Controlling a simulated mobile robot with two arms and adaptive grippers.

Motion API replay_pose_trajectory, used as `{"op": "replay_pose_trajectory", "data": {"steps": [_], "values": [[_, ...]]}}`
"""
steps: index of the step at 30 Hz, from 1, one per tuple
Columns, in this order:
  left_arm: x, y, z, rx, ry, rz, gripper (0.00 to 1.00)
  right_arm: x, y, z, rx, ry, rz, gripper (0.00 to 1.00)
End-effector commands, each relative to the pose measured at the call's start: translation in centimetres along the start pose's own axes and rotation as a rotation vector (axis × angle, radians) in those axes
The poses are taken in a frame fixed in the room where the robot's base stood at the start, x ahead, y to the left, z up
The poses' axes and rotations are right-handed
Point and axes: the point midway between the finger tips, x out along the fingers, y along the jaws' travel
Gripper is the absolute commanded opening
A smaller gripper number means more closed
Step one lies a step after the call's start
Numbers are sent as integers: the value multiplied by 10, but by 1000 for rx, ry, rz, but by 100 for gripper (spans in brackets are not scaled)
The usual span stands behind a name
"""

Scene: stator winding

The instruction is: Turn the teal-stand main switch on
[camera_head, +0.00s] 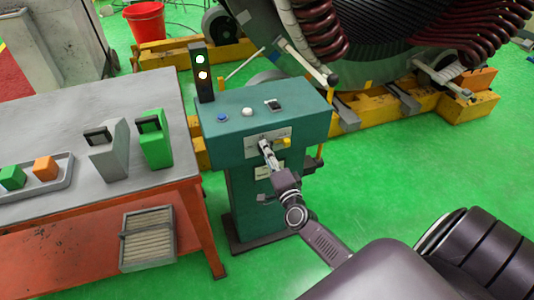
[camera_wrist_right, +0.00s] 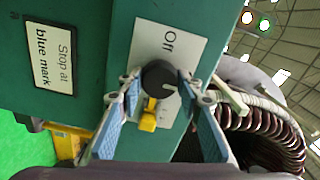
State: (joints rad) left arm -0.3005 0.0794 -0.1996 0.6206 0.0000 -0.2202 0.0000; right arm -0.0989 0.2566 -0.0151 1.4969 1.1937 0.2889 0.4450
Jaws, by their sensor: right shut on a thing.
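The teal stand (camera_head: 240,152) is upright in the middle of the head view. Its main switch is a round black knob (camera_wrist_right: 160,76) on a pale plate (camera_wrist_right: 170,40) marked "Off", large in the right wrist view. A yellow piece (camera_wrist_right: 149,118) sits beside the knob and also shows in the head view (camera_head: 283,142). My right gripper (camera_head: 265,147) is at the stand's front. Its blue-padded fingers (camera_wrist_right: 158,90) are shut on the knob, one on each side. They hide part of the knob's edge in the head view. My left gripper is not in view.
A signal post (camera_head: 201,75) with lit lamps stands behind the stand. Blue, white and black controls are on its top. A grey-topped table (camera_head: 60,103) is close on the left, the large wound stator (camera_head: 390,40) behind. Green floor (camera_head: 430,165) is clear to the right.

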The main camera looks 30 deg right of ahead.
Motion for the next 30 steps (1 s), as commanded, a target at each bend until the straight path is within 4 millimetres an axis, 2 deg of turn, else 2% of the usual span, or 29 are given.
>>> {"op": "replay_pose_trajectory", "data": {"steps": [7,8,12,23,26,30], "values": [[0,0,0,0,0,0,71,-1,2,1,4,-1,4,9],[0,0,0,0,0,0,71,-1,2,1,4,-1,4,35],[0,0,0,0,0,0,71,0,1,1,3,-1,3,50],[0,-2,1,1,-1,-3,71,-5,1,0,1,0,2,51],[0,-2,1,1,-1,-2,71,-18,2,0,2,-1,3,51],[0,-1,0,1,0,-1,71,-46,2,1,2,-1,5,51]]}}
